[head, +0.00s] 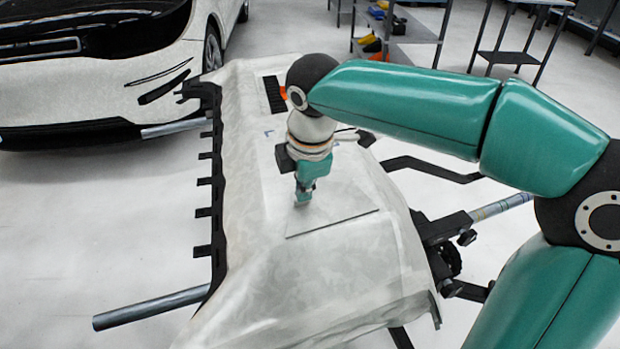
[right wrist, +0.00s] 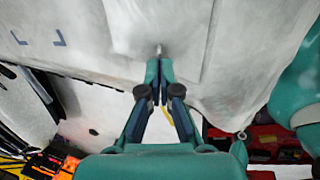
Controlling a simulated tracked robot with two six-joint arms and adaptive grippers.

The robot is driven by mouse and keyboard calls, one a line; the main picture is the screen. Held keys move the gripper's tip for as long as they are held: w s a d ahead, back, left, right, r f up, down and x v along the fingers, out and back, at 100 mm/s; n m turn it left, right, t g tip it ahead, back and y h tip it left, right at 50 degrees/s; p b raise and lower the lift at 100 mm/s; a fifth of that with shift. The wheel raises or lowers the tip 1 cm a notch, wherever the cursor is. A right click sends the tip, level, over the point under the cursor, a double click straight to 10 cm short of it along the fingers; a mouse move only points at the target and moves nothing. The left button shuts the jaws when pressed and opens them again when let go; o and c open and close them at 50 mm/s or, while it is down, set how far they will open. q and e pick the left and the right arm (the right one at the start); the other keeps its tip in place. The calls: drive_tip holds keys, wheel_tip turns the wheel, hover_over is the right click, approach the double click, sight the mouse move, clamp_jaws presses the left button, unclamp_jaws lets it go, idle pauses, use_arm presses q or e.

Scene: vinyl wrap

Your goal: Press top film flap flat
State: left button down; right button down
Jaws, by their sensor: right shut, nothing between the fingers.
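A car body panel covered in pale whitish film (head: 270,265) lies on a stand in the middle of the head view. A smoother flat patch of film (head: 345,195) lies on its upper face, with a thin dark line along its lower edge. I cannot tell where a flap edge lies. My right gripper (head: 302,203) points down at this patch, with its tips at or very near the surface. In the right wrist view the gripper (right wrist: 158,52) is shut and empty, its tips against the film (right wrist: 120,62) in the picture; contact is unclear. My left gripper is not in view.
The panel's left edge has a dark toothed strip (head: 217,190). Stand tubes (head: 150,307) stick out at both sides. A white car (head: 95,75) stands at the back left and shelves (head: 400,30) at the back. The floor to the left is clear.

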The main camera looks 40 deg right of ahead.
drive_tip(key=shift+f, duration=0.15)
drive_tip(key=p, duration=0.2)
drive_tip(key=w+g+p, duration=0.1)
drive_tip(key=p, duration=0.1)
drive_tip(key=shift+d, duration=0.2)
drive_tip(key=shift+w+f+g+p, duration=0.1)
drive_tip(key=shift+f+g+p, duration=0.2)
drive_tip(key=shift+p, duration=0.05)
drive_tip(key=shift+w+f, duration=0.2)
drive_tip(key=shift+f, duration=0.2)
drive_tip(key=shift+r, duration=0.15)
drive_tip(key=shift+r+p, duration=0.8)
drive_tip(key=shift+p, duration=0.05)
